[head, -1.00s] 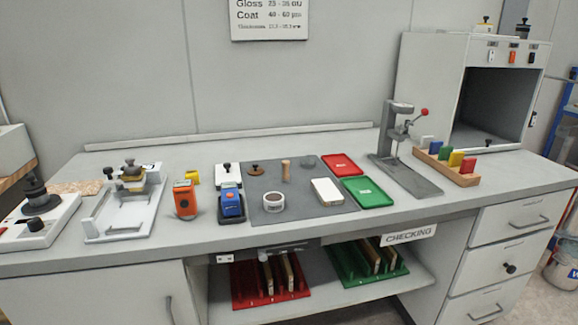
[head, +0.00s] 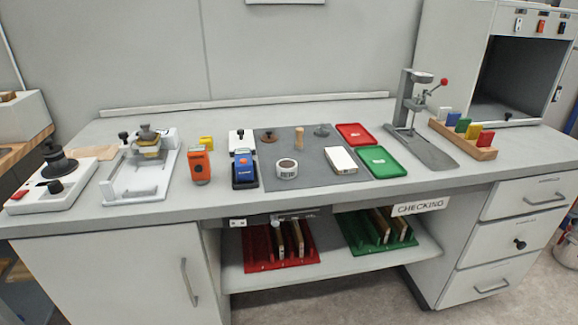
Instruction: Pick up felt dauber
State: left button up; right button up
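A small upright wooden cylinder (head: 299,138), which looks like the felt dauber, stands on the grey mat (head: 318,172) in the middle of the bench. Its felt end cannot be made out at this size. A round white tub (head: 287,169) with a dark brown top stands in front of it. A brown disc with a knob (head: 269,136) is to its left and a grey disc with a knob (head: 322,130) to its right. Neither of my grippers is in view.
A white block (head: 341,160) lies on the mat. Red (head: 355,134) and green (head: 382,162) trays lie to its right, near a lever stand (head: 410,100). Orange (head: 198,165) and blue (head: 244,169) devices stand left. The bench front strip is clear.

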aim_at(299, 131)
jog(key=i+l, duration=0.15)
jog(key=l, duration=0.2)
jog(key=i+l, duration=0.15)
jog(key=l, duration=0.2)
jog(key=i+l, duration=0.15)
jog(key=l, duration=0.2)
jog(key=i+u, duration=0.05)
